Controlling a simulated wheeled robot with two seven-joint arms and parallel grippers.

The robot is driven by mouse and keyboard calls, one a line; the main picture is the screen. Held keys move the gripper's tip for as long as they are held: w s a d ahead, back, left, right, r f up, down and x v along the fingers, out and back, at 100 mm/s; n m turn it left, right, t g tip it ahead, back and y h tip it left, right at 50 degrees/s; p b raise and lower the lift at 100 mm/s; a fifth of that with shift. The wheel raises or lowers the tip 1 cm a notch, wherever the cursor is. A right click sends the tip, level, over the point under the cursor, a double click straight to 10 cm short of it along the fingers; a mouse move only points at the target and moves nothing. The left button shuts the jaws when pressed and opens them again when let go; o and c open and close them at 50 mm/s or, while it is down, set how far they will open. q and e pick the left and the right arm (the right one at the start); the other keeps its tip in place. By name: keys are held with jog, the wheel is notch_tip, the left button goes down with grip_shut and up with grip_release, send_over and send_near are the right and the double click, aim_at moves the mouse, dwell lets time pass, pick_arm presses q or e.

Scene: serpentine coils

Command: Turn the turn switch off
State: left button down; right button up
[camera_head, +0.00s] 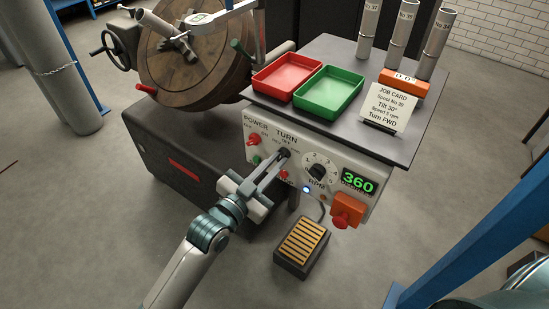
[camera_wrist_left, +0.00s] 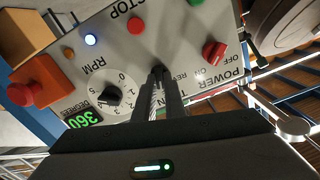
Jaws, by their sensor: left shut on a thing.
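The turn switch (camera_head: 286,151) is a small dark knob under the TURN label on the white control panel (camera_head: 330,160). My left gripper (camera_head: 280,157) reaches up to it from the lower left and is shut on it. In the left wrist view the two dark fingers (camera_wrist_left: 160,82) meet at the switch, under the TURN label. The fingers hide most of the knob, so I cannot tell which mark it points to. My right gripper is in neither view.
On the panel, a red power knob (camera_head: 253,139) is left of the switch and a black RPM dial (camera_head: 318,171) right of it. The display (camera_head: 358,184) reads 360. A red stop button (camera_wrist_left: 137,25) is close to the fingers. An orange box with a red button (camera_head: 346,213) is at the right.

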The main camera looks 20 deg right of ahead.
pick_arm(q)
jog(key=shift+n+p, duration=0.9)
jog(key=shift+n, duration=0.7)
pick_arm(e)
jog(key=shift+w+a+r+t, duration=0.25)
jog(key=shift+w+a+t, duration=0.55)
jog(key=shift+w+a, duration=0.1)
pick_arm(q)
jog(key=c, duration=1.8)
grip_release()
